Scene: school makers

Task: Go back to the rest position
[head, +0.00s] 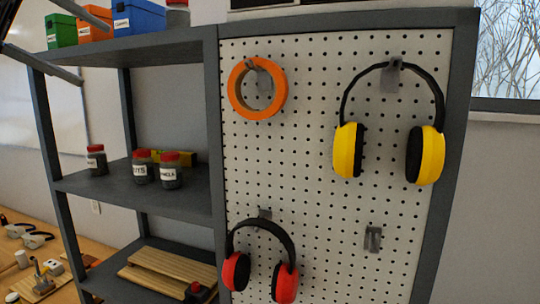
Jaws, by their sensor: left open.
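My left gripper (96,54) shows at the top left of the head view. Its two grey fingers are spread wide apart with nothing between them. They appear in front of the upper part of the grey shelf unit (212,130), and I cannot tell how far away from it they are. Most of my left arm is outside the picture. My right gripper is not in view.
A white pegboard (315,150) holds an orange tape roll (238,99), yellow earmuffs (429,155), red earmuffs (286,283) and an empty hook (373,239). The shelves carry coloured bins (138,18), jars (170,176) and wooden planks (170,270). A cluttered wooden table (12,272) stands lower left.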

